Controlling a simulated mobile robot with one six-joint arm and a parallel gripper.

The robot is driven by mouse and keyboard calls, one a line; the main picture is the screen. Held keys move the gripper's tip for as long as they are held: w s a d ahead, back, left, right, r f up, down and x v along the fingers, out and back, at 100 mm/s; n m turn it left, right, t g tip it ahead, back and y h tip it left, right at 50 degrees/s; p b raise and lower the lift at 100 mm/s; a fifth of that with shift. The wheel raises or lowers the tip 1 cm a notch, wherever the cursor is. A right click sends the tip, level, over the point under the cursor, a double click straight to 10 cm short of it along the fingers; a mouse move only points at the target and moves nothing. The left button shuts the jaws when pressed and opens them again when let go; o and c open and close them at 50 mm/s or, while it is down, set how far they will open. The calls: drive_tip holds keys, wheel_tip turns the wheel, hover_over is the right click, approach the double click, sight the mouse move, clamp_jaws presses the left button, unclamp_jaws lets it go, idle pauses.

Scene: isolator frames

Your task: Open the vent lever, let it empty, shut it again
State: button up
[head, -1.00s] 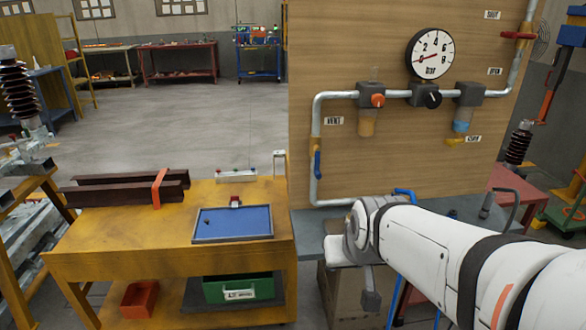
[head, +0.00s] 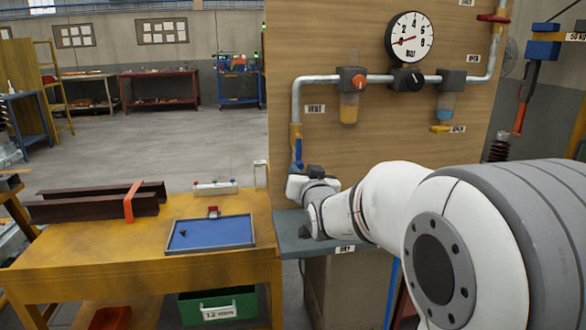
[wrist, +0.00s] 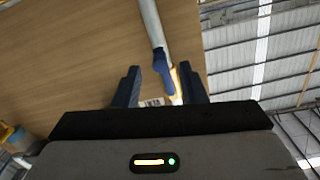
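The blue vent lever (head: 298,152) hangs along the lower left vertical pipe, below its brass valve body (head: 296,131) and the VENT label (head: 315,109). In the wrist view the blue lever (wrist: 161,64) shows beyond and between the fingertips, beside the brass body. My gripper (wrist: 159,77) is open, its two dark fingers apart with nothing clearly held. I cannot tell whether a finger touches the lever. In the head view my wrist is just below the lever and the fingers are hard to make out. The round gauge (head: 409,40) has a red needle pointing left.
The wooden panel (head: 350,140) carries pipes, a regulator with an orange knob (head: 358,82), a black knob (head: 413,84) and a yellow drain handle (head: 440,129). A grey shelf (head: 292,240) lies under my wrist. A yellow bench (head: 120,245) with a blue tray (head: 172,246) stands left.

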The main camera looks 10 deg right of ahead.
sight(301, 168)
drive_tip(key=shift+w, duration=2.1)
drive_tip(key=shift+c, duration=0.2)
clamp_jaws()
drive_tip(key=shift+a, duration=0.1)
